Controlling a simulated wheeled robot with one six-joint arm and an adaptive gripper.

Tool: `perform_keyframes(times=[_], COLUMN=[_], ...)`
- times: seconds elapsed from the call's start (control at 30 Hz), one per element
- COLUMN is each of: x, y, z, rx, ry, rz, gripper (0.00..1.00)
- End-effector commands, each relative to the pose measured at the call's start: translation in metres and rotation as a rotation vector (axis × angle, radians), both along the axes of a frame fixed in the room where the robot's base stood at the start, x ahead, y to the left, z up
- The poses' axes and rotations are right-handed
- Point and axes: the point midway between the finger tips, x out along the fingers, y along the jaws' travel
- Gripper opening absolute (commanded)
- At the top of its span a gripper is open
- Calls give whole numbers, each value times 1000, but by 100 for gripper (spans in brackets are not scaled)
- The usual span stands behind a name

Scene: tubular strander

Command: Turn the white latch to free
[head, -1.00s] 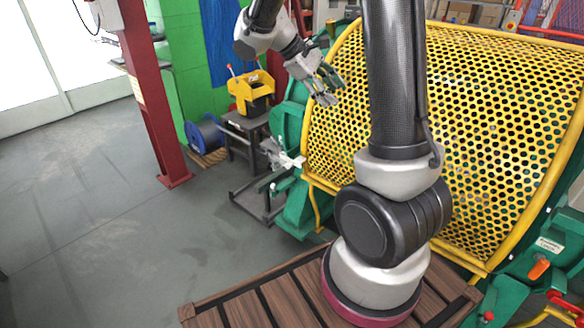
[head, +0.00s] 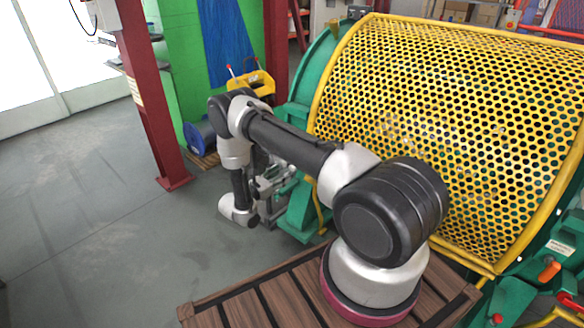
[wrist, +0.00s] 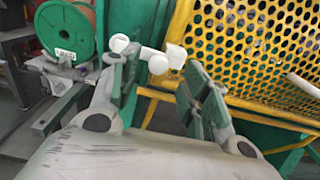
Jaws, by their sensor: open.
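The white latch (wrist: 148,54) shows in the wrist view as a pale bar with rounded knobs, beside the left edge of the yellow guard. My gripper (wrist: 160,75) is open, with one finger on each side of the view. The latch lies in line with the gap between the fingertips, and its left knob is close to the left finger. I cannot tell whether they touch. Nothing is held. In the head view my arm reaches down beside the green machine frame, and the latch cannot be made out clearly behind the wrist and gripper.
The yellow perforated guard (head: 450,130) fills the right side. A green spool (wrist: 66,30) stands at the left in the wrist view. A red post (head: 150,100) stands left of my arm. The grey floor (head: 90,220) at the left is clear.

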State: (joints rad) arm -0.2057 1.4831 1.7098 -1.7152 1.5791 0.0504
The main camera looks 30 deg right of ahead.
Motion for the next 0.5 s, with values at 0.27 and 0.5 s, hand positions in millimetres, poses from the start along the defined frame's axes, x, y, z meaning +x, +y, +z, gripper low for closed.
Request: perform_keyframes(times=[0.27,0.5], x=[15,23], y=[-44,-67], z=[0,0], rx=[0,1], ry=[-1,-1], rz=[-5,-3], gripper=[46,46])
